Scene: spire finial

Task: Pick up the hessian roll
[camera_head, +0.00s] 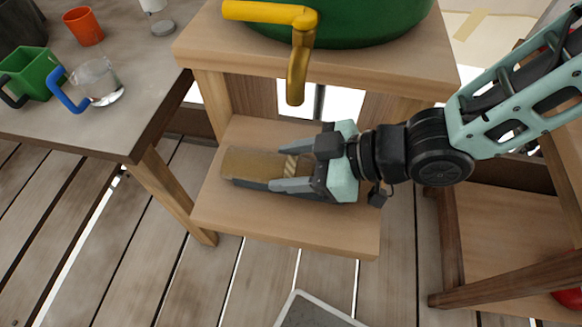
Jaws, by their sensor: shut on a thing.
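The hessian roll (252,164) is a brown, short roll with a striped band near its right end. It is at the lower shelf (300,226) of a wooden stand. My gripper (255,169) reaches in from the right, and its two fingers lie along either side of the roll. The gripper is shut on the roll. I cannot tell whether the roll touches the shelf. The roll's right end is partly hidden by the gripper.
A green barrel (345,22) with a yellow tap (268,13) stands on the stand's top, its spout hanging above the shelf. A grey table (115,130) at left holds a green mug (32,72), a glass mug (97,82) and an orange cup (83,26). The shelf's front is clear.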

